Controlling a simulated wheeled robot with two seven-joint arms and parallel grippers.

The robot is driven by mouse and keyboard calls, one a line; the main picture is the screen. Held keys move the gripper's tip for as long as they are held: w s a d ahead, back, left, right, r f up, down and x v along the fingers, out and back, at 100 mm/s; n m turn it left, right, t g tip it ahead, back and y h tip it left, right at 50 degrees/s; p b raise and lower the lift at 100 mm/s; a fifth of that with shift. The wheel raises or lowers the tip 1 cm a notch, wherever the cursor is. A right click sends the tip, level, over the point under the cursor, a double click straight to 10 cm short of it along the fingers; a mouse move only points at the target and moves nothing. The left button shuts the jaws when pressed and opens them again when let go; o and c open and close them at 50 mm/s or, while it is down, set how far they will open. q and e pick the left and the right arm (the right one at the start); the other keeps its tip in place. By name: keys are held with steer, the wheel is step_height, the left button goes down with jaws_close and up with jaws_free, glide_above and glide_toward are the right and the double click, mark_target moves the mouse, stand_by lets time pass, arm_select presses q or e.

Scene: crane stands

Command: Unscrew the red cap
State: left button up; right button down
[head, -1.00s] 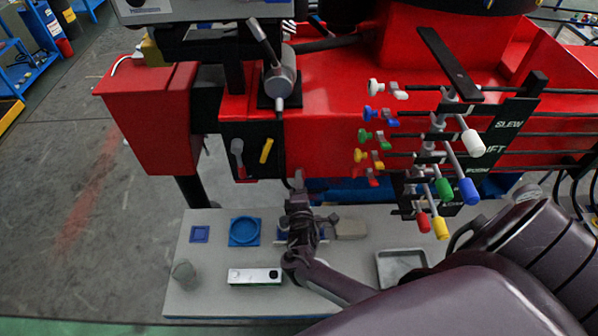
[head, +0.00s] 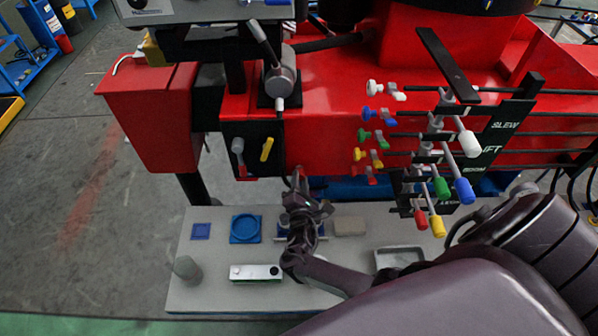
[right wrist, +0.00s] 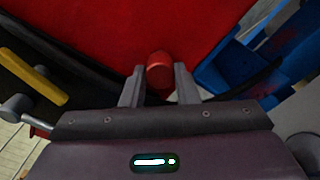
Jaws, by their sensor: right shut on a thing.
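The red cap (right wrist: 160,72) shows in the right wrist view, a short round cap in front of the red crane body (right wrist: 110,28). My right gripper (right wrist: 159,90) is shut on it, with one finger at each side. In the head view my right gripper (head: 300,186) is at the lower edge of the red crane body (head: 330,100), above the grey bench. The wrist hides most of the cap there. My left gripper is not in view.
The grey bench (head: 215,298) carries a blue round dish (head: 245,229), a blue square (head: 201,231), a pale device (head: 255,272), a clear cylinder (head: 187,269) and a metal tray (head: 400,258). Crane levers with coloured knobs (head: 464,190) hang to the right.

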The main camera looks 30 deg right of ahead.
steer(key=n, duration=0.2)
steer(key=n+p, duration=0.1)
steer(key=n, duration=0.2)
steer(key=shift+s+f, duration=0.15)
steer(key=shift+f, duration=0.05)
steer(key=c, duration=1)
jaws_free()
steer(key=shift+r, duration=0.1)
steer(key=shift+c, duration=0.2)
steer(key=shift+r, duration=0.1)
steer(key=shift+c, duration=0.7)
